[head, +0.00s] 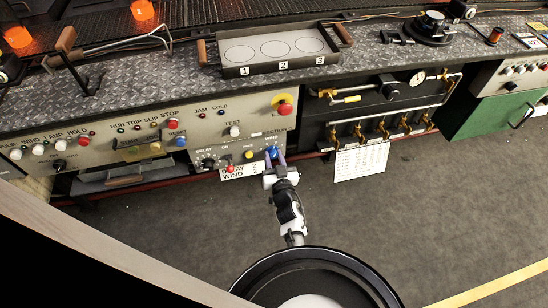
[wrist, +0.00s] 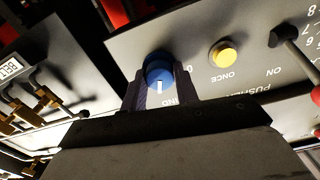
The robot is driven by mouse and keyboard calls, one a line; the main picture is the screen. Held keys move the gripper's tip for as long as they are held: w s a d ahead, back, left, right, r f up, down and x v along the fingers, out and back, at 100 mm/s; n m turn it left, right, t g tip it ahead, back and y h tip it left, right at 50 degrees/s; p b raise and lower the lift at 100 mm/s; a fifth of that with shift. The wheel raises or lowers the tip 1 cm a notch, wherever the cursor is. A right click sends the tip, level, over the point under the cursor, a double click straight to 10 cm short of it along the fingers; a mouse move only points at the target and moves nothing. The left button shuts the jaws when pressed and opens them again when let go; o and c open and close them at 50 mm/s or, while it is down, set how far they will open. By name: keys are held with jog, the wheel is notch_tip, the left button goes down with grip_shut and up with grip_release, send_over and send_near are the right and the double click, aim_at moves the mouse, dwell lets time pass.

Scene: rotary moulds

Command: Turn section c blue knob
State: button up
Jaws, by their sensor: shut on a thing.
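The blue knob (wrist: 158,70) sits on a grey panel, with a white pointer line on its face. In the wrist view the line points towards the bottom of the picture. My gripper (wrist: 160,88) has one finger on each side of the knob and is shut on it. In the head view the blue knob (head: 272,152) shows between the fingertips of my gripper (head: 274,160), at the right end of the lower panel. The lettering beside the knob is partly hidden by my gripper.
A white label card (head: 236,171) hangs left of the knob. Brass valves (head: 383,130) are to the right. The floor (head: 440,210) in front is clear.

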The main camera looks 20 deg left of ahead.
jog(key=shift+n, duration=0.3)
jog(key=shift+w+n+p, duration=0.1)
jog(key=shift+n+p, duration=0.2)
jog(key=shift+n, duration=8.3)
jog(key=o, duration=1)
jog(key=shift+s+d, duration=0.1)
jog(key=shift+s, duration=0.1)
